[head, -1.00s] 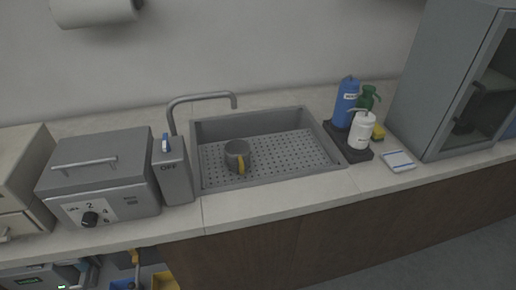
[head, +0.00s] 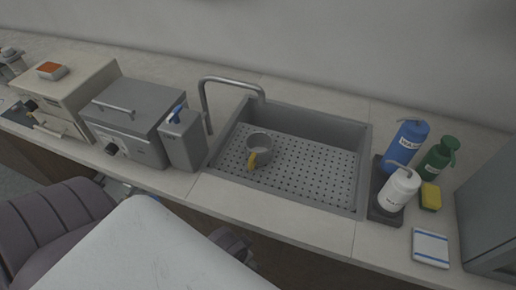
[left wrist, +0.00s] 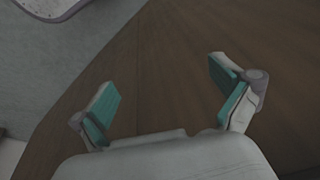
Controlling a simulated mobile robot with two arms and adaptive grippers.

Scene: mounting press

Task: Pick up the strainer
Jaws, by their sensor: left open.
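The strainer appears to be the grey, round, cup-like vessel with a yellow handle (head: 259,148) in the head view. It stands upright on the perforated floor of the sink, near its left side, with the handle toward me. My left gripper (left wrist: 164,84) shows in the left wrist view, open and empty, its two teal-padded fingers spread apart in front of a brown wooden surface. The strainer is not visible in that view. My right gripper is not in view.
The grey sink (head: 364,160) has raised walls, and a tap (head: 232,82) arches over its back left corner. Bottles, including a blue one (head: 404,146), a yellow sponge (head: 431,197) and a cloth (head: 430,248) are right.

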